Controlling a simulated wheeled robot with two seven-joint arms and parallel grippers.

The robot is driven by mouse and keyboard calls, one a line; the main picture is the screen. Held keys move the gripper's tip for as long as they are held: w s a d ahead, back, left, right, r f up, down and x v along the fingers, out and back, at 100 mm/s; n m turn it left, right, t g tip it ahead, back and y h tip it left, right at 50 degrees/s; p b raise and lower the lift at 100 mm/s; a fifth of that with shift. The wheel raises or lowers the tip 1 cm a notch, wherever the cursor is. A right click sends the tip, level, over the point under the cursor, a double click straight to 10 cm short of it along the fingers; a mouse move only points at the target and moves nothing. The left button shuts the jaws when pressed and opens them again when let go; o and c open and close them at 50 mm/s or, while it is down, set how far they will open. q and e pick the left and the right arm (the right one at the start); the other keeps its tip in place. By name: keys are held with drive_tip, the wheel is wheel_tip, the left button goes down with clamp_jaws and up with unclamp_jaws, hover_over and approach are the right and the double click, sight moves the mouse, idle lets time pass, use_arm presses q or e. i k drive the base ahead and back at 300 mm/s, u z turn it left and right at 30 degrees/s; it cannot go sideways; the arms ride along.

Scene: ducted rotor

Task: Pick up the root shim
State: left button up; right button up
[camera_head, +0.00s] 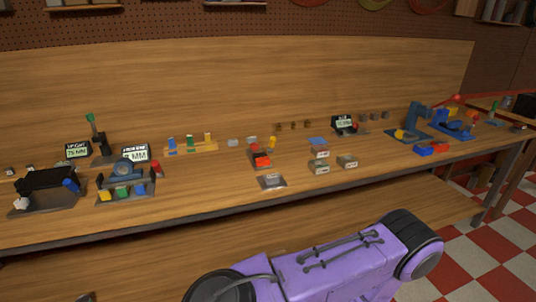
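I cannot tell which of the small parts on the wooden workbench (215,190) is the root shim; at this distance they are too small to name surely. A small grey plate (272,182) lies flat near the bench's front edge. Several small brown blocks (293,126) stand in a row at the back, and small grey-brown blocks (375,116) stand farther right. Small labelled boxes (319,166) sit right of the plate. Neither of my grippers shows in the head view.
Displays and fixtures stand on the left, including a black fixture (45,186) and a blue-grey one (123,170). A blue machine (415,122) stands on the right, with red and blue blocks (431,149) before it. The bench's front strip is mostly clear.

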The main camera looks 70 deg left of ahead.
sight(274, 179)
drive_tip(key=u, duration=0.7)
drive_tip(key=i, duration=0.7)
drive_tip(key=u, duration=0.85)
